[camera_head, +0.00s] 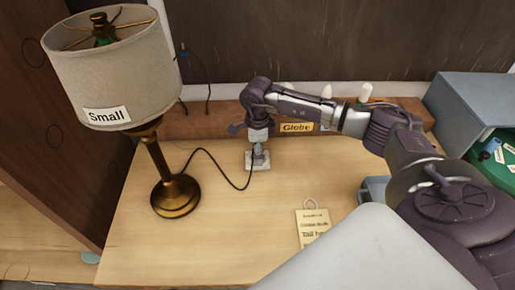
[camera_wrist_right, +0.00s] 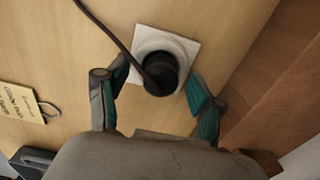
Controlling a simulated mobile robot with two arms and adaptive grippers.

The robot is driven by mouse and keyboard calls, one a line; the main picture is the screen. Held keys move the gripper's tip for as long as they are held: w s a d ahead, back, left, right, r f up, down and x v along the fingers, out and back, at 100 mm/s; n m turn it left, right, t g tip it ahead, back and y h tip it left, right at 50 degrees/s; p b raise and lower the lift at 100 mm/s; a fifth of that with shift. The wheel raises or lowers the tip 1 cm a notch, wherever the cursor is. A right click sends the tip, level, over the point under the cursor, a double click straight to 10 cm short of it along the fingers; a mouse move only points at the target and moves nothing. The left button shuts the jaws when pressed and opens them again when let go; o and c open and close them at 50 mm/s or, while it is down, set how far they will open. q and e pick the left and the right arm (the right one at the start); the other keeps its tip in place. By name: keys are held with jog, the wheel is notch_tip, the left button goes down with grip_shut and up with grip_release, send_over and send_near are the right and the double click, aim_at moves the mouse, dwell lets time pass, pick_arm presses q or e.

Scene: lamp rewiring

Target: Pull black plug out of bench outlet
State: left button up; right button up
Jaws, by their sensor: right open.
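The black plug (camera_wrist_right: 161,73) sits in the round socket of the white bench outlet (camera_wrist_right: 184,45), with its dark cord running up and left in the right wrist view. My right gripper (camera_wrist_right: 157,84) is open, its two teal-padded fingers on either side of the plug with gaps visible. In the head view, my right gripper (camera_head: 258,145) points down over the outlet plate (camera_head: 250,166) and largely hides the plug. The cord (camera_head: 219,163) curves from the outlet to the brass lamp (camera_head: 176,195). My left gripper is not in view.
The lamp's shade, labelled "Small" (camera_head: 107,115), stands left of the outlet. A paper tag (camera_head: 312,225) lies on the front bench. A wooden rail with a "Globe" label (camera_head: 297,127) runs behind. A blue-grey box (camera_head: 480,95) and green container (camera_head: 492,155) are at right.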

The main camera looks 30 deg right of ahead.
jog(key=shift+w+f, duration=0.1)
jog(key=shift+f, duration=0.05)
jog(key=c, duration=1.2)
jog(key=shift+c, duration=0.2)
jog(key=shift+r, duration=0.25)
jog(key=shift+r+p, duration=1.35)
jog(key=shift+r, duration=0.8)
